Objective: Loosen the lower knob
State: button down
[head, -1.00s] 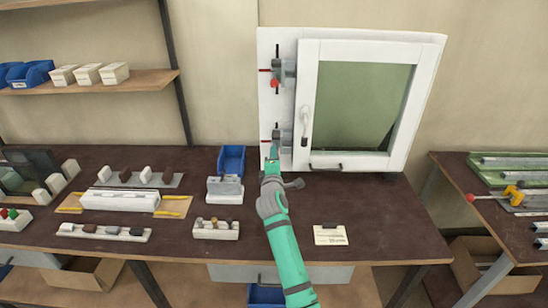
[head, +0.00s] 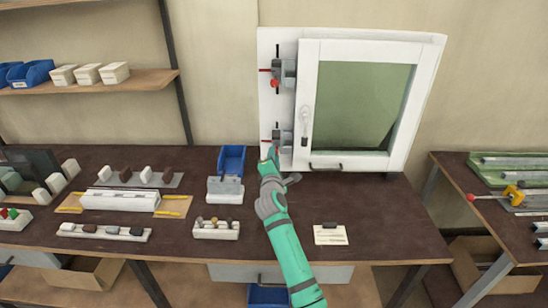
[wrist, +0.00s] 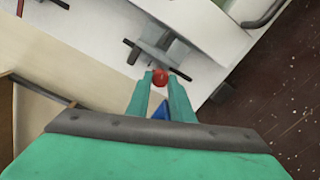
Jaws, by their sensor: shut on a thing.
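The lower clamp (head: 284,138) is a grey block with a black bar and a thin red-tipped rod, on the left edge of the white window panel. My gripper (head: 269,154) is just below it in the head view and hides its knob there. In the wrist view the red round lower knob (wrist: 160,77) sits between the fingertips of my gripper (wrist: 160,82), which is shut on it. The lower clamp's grey body (wrist: 160,52) is just beyond the fingertips.
The upper clamp (head: 285,72) with its own red knob (head: 275,84) is above on the same panel (head: 270,105).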

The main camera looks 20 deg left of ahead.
jog(key=c, duration=1.6)
grip_release()
jog(key=shift+o, duration=0.2)
jog(key=shift+s+d, duration=0.1)
jog(key=v, duration=1)
jog(key=shift+s, duration=0.3)
jog(key=shift+w+d, duration=0.1)
